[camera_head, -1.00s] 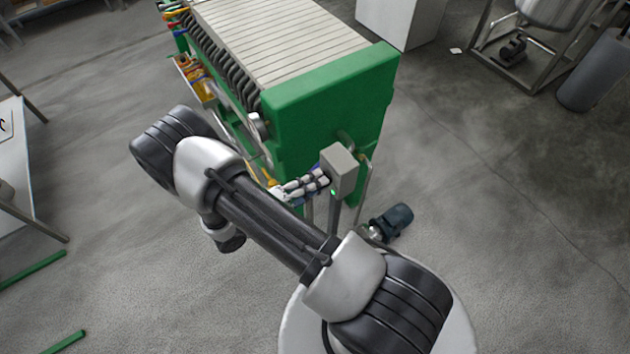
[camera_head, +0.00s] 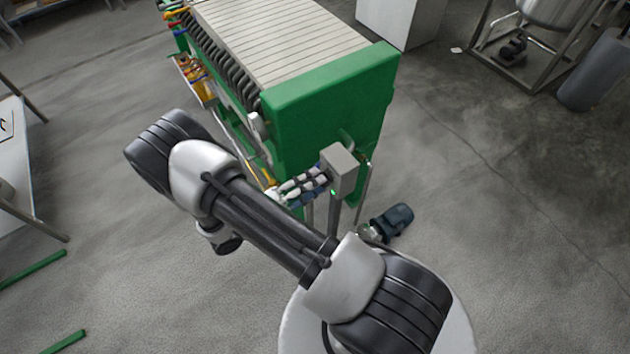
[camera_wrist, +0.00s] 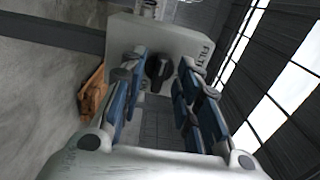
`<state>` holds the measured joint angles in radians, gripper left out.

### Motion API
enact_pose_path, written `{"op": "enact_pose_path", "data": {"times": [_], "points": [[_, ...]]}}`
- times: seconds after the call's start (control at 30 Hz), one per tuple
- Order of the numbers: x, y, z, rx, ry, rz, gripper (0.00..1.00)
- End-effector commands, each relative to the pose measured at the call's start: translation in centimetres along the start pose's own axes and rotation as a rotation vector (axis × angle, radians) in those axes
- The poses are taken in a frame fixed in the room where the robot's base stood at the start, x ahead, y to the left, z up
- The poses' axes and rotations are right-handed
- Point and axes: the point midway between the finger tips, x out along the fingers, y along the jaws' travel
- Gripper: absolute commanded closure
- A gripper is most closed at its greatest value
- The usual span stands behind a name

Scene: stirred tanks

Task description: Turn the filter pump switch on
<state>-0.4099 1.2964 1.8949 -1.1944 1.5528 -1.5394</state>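The filter pump switch is a black rotary knob (camera_wrist: 158,70) on the face of a grey box (camera_wrist: 170,35). The box face has a partly visible label starting "FILT". In the head view the box (camera_head: 340,172) stands on a post at the near end of the green filter press, with a small green light (camera_head: 333,192) on its side; the knob is hidden there. My gripper (camera_wrist: 162,66) faces the box with its two fingers apart, one on each side of the knob. Small gaps seem to show between fingers and knob. The gripper (camera_head: 316,180) also shows at the box in the head view.
The green filter press (camera_head: 325,110) stands just behind the box. A dark pump motor (camera_head: 391,223) sits on the floor at its right. A white table (camera_head: 18,165) is at the left edge. Open floor lies at the right.

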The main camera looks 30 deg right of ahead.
Motion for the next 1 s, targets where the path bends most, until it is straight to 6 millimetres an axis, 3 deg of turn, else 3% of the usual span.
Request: {"op": "enact_pose_path", "data": {"times": [0.3,0.5,0.7,1.0], "points": [[-6.7,0.0,0.0,0.001,-0.006,0.001,0.70],[-9.8,0.0,0.0,0.000,-0.003,0.000,0.70],[-10.9,0.0,-0.1,-0.002,-0.001,0.000,0.70],[-10.9,0.0,0.0,-0.001,-0.001,0.000,0.70]]}}
